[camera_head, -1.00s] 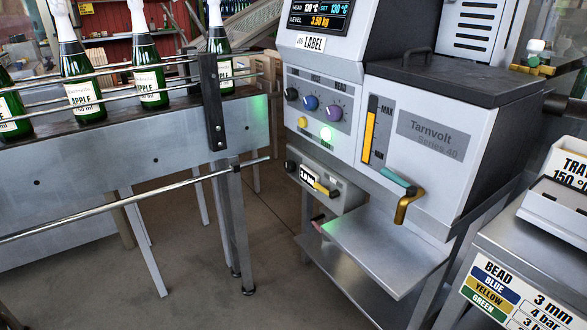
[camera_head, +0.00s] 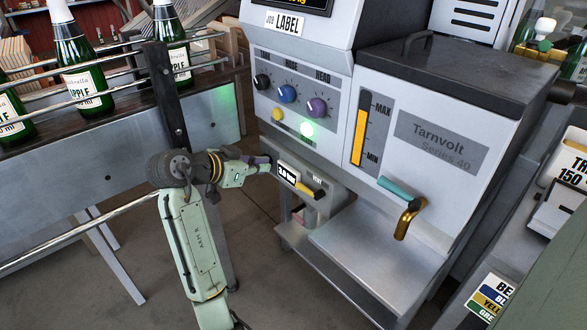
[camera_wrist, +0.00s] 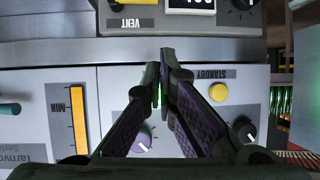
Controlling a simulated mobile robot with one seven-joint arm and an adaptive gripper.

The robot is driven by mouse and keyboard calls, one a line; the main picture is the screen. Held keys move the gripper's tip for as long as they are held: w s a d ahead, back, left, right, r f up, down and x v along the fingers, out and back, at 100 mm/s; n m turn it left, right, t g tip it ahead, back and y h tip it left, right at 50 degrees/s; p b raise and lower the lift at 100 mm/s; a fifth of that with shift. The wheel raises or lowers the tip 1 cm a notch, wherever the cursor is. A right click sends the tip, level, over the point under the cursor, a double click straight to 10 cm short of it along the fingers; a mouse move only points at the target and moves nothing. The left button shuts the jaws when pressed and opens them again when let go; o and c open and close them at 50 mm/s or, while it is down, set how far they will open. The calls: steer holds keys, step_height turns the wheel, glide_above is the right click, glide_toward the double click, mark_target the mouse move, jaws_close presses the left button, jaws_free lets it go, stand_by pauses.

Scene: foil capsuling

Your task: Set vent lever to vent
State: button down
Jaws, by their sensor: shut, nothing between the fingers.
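The vent lever (camera_head: 307,190) is a short yellow handle on the grey lower box of the Tarnvolt machine, beside the small pressure display (camera_head: 287,174). In the head view it slants down to the right. A VENT label (camera_wrist: 132,22) shows upside down in the wrist view, with a bit of yellow lever (camera_wrist: 135,2) cut off at the top edge. My gripper (camera_head: 264,161) is left of the display, in front of the box's left end, apart from the lever. In the wrist view my gripper (camera_wrist: 163,64) has its fingertips together and empty.
Above the box are a black, a blue and a purple knob (camera_head: 317,107), a yellow button (camera_head: 278,115) and a lit green one. A teal-handled brass lever (camera_head: 403,203) juts out at the right above a metal shelf (camera_head: 365,250). A bottle conveyor (camera_head: 110,165) stands at the left.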

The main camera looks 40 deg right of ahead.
steer(key=shift+s+d+f+m+g, duration=0.2)
steer(key=shift+s+d+g, duration=0.1)
steer(key=shift+s+d, duration=0.15)
steer(key=shift+s+d+f+m+g, duration=0.15)
steer(key=shift+s+d+m+g, duration=0.05)
steer(key=shift+s+d+g, duration=0.2)
steer(key=shift+d, duration=0.1)
steer(key=p, duration=0.3)
glide_above(309, 190)
steer(key=w+a, duration=0.2)
steer(key=a, duration=0.1)
step_height(309, 190, down, 5)
steer(key=shift+d+f, duration=0.2)
steer(key=shift+f, duration=0.8)
steer(key=shift+d+f, duration=0.2)
steer(key=shift+f, duration=0.8)
steer(key=shift+d, duration=0.1)
